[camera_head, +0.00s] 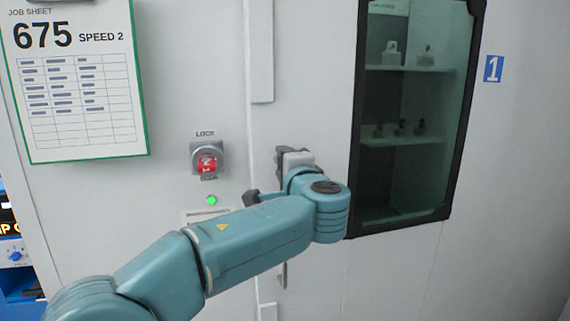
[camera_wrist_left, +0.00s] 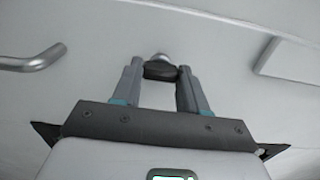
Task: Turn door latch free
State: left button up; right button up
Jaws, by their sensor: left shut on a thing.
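The door latch (camera_wrist_left: 160,70) shows in the left wrist view as a dark, rounded grip on a small pale metal boss against the light panel. My left gripper (camera_wrist_left: 161,76) has one finger on each side of it and is shut on it. In the head view my teal arm comes in from the left, and the left gripper (camera_head: 284,160) reaches the pale door beside the window. My gripper and wrist hide the latch there, so its turn angle is hard to tell. My right gripper is in neither view.
A red lock knob (camera_head: 206,162) and a lit green lamp (camera_head: 211,200) are left of the gripper. A dark-framed window (camera_head: 415,110) is to the right. A metal bar handle (camera_wrist_left: 32,60) stands out from the panel. A job sheet (camera_head: 75,85) hangs upper left.

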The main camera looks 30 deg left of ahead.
pick_arm(q)
jog(key=o, duration=1.1)
jog(key=shift+a, duration=0.1)
jog(key=shift+c, duration=0.2)
jog(key=b+v, duration=0.3)
jog(key=v, duration=1.3)
jog(key=shift+s, duration=0.15)
